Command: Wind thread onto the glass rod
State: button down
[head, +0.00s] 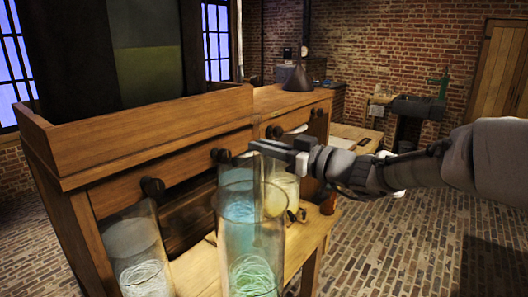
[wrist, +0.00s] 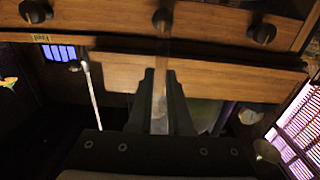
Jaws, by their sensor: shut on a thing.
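My gripper (head: 270,149) reaches in from the right, above the jars in the head view. In the wrist view its two dark fingers (wrist: 160,80) are close together on a thin, pale, see-through strip, which looks like the glass rod (wrist: 158,112). I cannot make out the rod in the head view. A tall glass jar (head: 232,235) stands in front, below the gripper, with a coil of pale green thread (head: 253,275) at its bottom. A jar (head: 133,245) at left holds white thread (head: 146,279). Another jar (head: 285,190), partly hidden behind the front one, looks yellowish inside.
The jars stand on a wooden bench shelf (head: 304,247) under drawers with dark round knobs (head: 152,187). The bench's raised wooden edge (head: 150,120) is behind and above them. A dark cone (head: 295,78) sits on the bench top. Open brick floor (head: 400,240) lies to the right.

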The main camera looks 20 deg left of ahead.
aim_at(259, 198)
notch_tip(259, 198, down, 14)
jog(key=b, duration=1.8)
jog(key=shift+r, duration=0.15)
jog(key=shift+b, duration=0.3)
